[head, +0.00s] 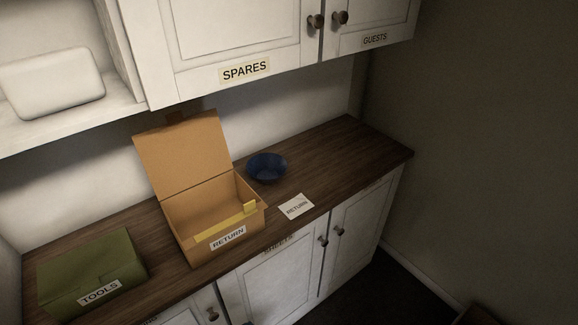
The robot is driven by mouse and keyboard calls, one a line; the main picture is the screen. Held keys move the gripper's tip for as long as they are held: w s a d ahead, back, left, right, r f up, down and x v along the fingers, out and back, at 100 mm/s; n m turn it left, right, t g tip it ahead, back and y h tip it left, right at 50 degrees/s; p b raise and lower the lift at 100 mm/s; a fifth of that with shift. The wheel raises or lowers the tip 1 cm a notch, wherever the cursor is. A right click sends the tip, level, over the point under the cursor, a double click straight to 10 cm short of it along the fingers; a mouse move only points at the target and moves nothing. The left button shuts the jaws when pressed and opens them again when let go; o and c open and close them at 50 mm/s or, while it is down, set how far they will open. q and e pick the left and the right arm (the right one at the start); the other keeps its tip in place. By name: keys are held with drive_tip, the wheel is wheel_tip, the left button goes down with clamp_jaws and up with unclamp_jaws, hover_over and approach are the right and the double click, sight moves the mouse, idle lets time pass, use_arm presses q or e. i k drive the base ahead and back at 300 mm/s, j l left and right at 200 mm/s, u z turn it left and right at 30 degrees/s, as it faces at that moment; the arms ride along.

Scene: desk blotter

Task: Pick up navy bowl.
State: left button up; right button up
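The navy bowl (266,168) sits upright on the dark wooden counter, just right of the open cardboard box and close to the back wall. Its inside looks empty. Neither of my grippers shows in the head view, and nothing touches the bowl from above.
The open cardboard box (193,245) labelled RETURN has a raised lid and something yellow (250,208) at its rim. A RETURN card (296,206) lies before the bowl. A green TOOLS box (90,275) stands left. White cabinets (240,35) overhang. The counter's right end (365,150) is clear.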

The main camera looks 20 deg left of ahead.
sight(266, 168)
drive_tip(key=i+l, duration=0.75)
drive_tip(key=l, duration=0.25)
drive_tip(key=l+u, duration=0.1)
drive_tip(key=u, duration=0.4)
drive_tip(key=i+l+u, duration=0.1)
drive_tip(key=u, duration=0.35)
drive_tip(key=l+u, duration=0.2)
drive_tip(key=u, duration=0.3)
